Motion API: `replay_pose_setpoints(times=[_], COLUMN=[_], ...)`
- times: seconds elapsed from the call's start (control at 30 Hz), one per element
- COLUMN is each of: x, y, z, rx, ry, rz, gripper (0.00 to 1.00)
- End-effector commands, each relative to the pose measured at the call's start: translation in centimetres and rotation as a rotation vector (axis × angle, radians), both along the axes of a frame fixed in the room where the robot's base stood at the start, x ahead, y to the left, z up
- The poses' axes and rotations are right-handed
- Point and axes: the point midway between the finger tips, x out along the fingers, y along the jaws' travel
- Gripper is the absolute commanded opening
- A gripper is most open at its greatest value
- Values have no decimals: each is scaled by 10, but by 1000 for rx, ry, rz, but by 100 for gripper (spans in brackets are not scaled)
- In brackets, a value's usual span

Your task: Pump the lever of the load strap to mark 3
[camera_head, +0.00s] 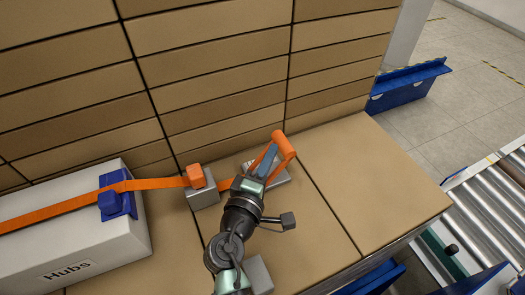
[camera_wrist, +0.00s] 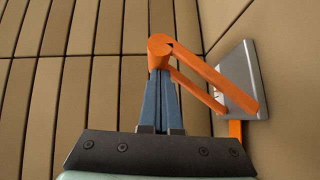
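The orange lever (camera_head: 284,147) of the load strap stands raised from a grey ratchet plate (camera_head: 276,176) on the cardboard layer. In the wrist view the lever (camera_wrist: 205,75) runs from a round end bar down to the plate (camera_wrist: 236,78). My gripper (camera_head: 268,158) is at the lever's raised end. In the wrist view its blue fingers (camera_wrist: 160,88) are together, with their tips against or just below the round bar; I cannot tell whether they touch it. The orange strap (camera_head: 150,184) runs left over the white "Hubs" box (camera_head: 75,245). No mark can be read.
A grey block with an orange top (camera_head: 200,188) stands on the strap line, left of my gripper. A blue corner piece (camera_head: 117,198) sits on the box. Stacked cartons (camera_head: 215,75) form a wall behind. The cardboard top (camera_head: 365,175) at right is clear, with a roller conveyor (camera_head: 490,205) beyond.

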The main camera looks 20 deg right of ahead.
Motion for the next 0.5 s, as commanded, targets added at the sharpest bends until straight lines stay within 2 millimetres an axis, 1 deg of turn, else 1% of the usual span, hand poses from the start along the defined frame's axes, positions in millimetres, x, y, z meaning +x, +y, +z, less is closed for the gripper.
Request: replay_pose_setpoints(times=[0.03, 0.17, 0.37, 0.5], x=[0, 0, 0, 1], y=[-5, -16, -33, -44], z=[6, 5, -4, -14], rx=[32, 146, 336, 462], ry=[1, 5, 12, 15], rz=[-3, -5, -5, -5], gripper=[0, 0, 0, 0])
